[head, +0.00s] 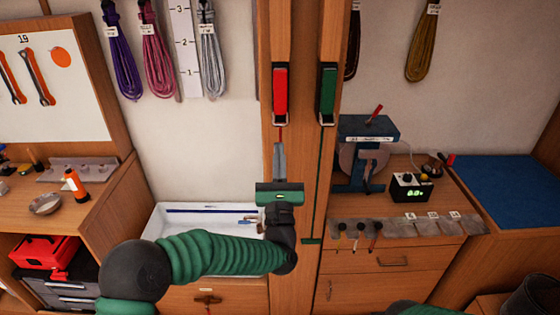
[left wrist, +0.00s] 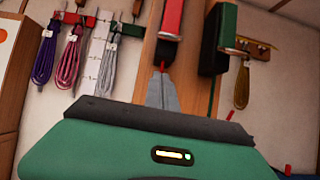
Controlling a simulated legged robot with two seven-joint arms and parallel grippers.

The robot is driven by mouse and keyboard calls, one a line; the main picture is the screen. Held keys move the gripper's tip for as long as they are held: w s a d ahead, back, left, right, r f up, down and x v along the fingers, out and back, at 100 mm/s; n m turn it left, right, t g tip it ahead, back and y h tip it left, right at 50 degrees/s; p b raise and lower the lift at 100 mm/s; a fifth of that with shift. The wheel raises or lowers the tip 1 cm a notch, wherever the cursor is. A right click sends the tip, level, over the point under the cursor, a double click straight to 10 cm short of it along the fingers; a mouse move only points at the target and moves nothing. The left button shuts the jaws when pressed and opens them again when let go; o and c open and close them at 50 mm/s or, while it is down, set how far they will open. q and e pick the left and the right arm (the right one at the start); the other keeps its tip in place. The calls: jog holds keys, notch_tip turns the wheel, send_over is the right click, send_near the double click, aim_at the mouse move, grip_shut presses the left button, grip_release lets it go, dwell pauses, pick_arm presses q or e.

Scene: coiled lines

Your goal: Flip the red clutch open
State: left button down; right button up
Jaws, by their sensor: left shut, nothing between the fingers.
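The red clutch (head: 280,94) is mounted on the wooden post in the middle of the head view, with a red line coming out below it. It also shows at the top of the left wrist view (left wrist: 171,20). A green clutch (head: 327,94) sits beside it on the right. My left gripper (head: 279,148) is shut and empty, pointing up the post just below the red clutch, with a small gap between them. In the left wrist view its fingertips (left wrist: 161,78) lie below the red clutch and partly cover the red line.
Coiled lines (head: 158,50) hang on the wall to the left. A white tray (head: 160,228) lies behind my left arm. A bench with a blue machine (head: 368,130) and a small display box (head: 411,187) stands to the right. The post's front around the clutches is clear.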

pick_arm(q)
jog(key=r+p, duration=0.1)
jog(key=r, duration=0.1)
jog(key=w+r+p, duration=0.1)
jog(key=r, duration=0.1)
jog(key=shift+w+d+r, duration=0.1)
jog(key=shift+r, duration=0.25)
jog(key=shift+s+r, duration=0.1)
jog(key=shift+s, duration=0.3)
jog(key=shift+w, duration=0.1)
jog(key=shift+p, duration=0.35)
